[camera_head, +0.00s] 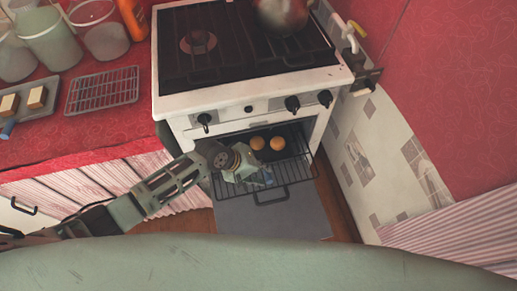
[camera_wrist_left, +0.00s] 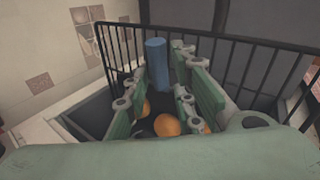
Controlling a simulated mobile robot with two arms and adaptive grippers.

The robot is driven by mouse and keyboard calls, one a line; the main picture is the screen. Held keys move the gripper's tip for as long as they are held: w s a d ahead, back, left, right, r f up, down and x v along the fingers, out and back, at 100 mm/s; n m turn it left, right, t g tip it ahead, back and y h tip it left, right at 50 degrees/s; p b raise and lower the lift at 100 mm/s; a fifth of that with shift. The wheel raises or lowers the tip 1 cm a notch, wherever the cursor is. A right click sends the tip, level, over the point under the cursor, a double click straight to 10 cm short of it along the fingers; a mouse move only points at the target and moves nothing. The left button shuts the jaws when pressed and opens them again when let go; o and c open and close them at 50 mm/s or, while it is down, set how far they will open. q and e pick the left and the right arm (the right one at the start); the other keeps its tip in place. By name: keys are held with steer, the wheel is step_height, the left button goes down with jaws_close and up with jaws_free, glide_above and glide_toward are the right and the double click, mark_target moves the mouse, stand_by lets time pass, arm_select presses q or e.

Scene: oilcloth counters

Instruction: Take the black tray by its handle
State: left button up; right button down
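The black tray (camera_head: 268,154) is on the wire rack of the open oven, with two round orange-brown items on it. In the left wrist view the same items lie on a dark surface. A blue cylinder, apparently the tray's handle (camera_wrist_left: 156,64), stands out between the fingers of my left gripper (camera_wrist_left: 160,70). Gaps show on both sides of it, so the fingers are open around it and not closed on it. In the head view my left gripper (camera_head: 262,180) is over the rack and partly hides the handle. My right gripper is in neither view.
The pulled-out wire rack (camera_head: 298,170) has bars around the gripper. The lowered oven door (camera_head: 300,215) lies below it. The stove (camera_head: 250,95) stands above, with a pot (camera_head: 282,14). The red counter (camera_head: 100,125) at left holds a cooling rack (camera_head: 102,90), containers and small blocks.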

mark_target(266, 173)
arm_select(q)
steer(key=x, duration=0.4)
steer(key=shift+s+d+f+b, duration=0.1)
steer(key=shift+d+f+b, duration=0.1)
steer(key=shift+b, duration=0.1)
steer(key=shift+c, duration=0.2)
jaws_close()
steer(key=shift+r, duration=0.15)
